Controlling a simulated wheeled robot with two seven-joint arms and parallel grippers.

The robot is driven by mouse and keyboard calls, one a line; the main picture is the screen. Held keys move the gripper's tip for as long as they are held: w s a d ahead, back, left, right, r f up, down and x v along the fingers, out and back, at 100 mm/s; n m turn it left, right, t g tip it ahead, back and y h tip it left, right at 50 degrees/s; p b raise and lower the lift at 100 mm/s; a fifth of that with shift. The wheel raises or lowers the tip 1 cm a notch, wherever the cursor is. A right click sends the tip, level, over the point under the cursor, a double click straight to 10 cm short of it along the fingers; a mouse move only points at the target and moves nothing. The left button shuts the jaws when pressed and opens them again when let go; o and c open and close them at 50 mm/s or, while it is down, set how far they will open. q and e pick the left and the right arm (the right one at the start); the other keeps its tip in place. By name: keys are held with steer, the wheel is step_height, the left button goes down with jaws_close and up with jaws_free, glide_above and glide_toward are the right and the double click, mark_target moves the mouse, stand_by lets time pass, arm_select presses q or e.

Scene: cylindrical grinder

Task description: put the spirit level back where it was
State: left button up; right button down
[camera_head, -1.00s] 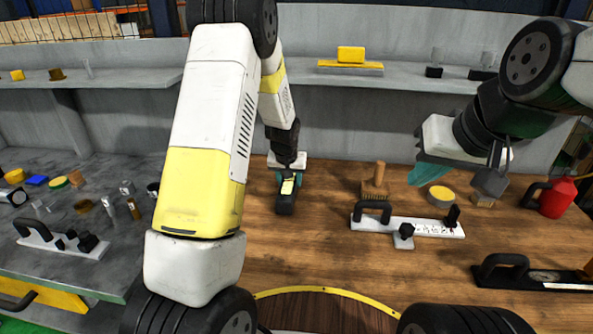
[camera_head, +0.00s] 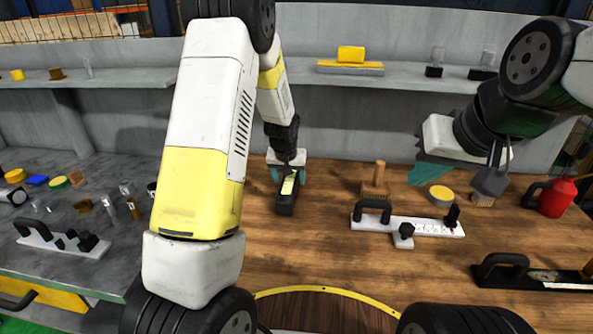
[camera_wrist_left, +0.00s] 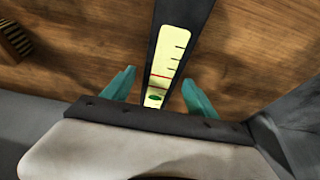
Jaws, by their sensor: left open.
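The spirit level (camera_head: 285,208) is a black bar with a yellow-green graduated strip, lying on the wooden bench top near the back wall. In the left wrist view the level (camera_wrist_left: 168,60) shows red and black marks and a green bubble. My left gripper (camera_head: 288,175) is open over the far end of the level. In the left wrist view its teal fingers (camera_wrist_left: 160,90) stand on either side of the bar, with a gap on each side. My right gripper (camera_head: 428,172) hangs over the bench at the right; its finger gap is hidden.
A brush (camera_head: 375,181) stands right of the level, with a white gauge with a black handle (camera_head: 425,226) in front of it. A yellow-topped tin (camera_head: 440,194), a red oil can (camera_head: 555,197) and a black handled tool (camera_head: 535,279) are further right.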

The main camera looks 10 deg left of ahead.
arm_select(q)
steer(key=s+a+r+h, duration=0.1)
steer(key=s+r, duration=0.7)
steer(key=r, duration=0.2)
steer(key=s+r, duration=0.7)
steer(key=r, duration=0.4)
steer(key=s+r+t, duration=0.1)
steer(key=s+r, duration=0.1)
steer(key=s, duration=0.6)
steer(key=s+r+h, duration=0.1)
steer(key=s+r, duration=0.2)
steer(key=s, duration=0.6)
steer(key=shift+s+m+t, duration=0.2)
steer(key=shift+m+t, duration=0.1)
steer(key=shift+t, duration=0.1)
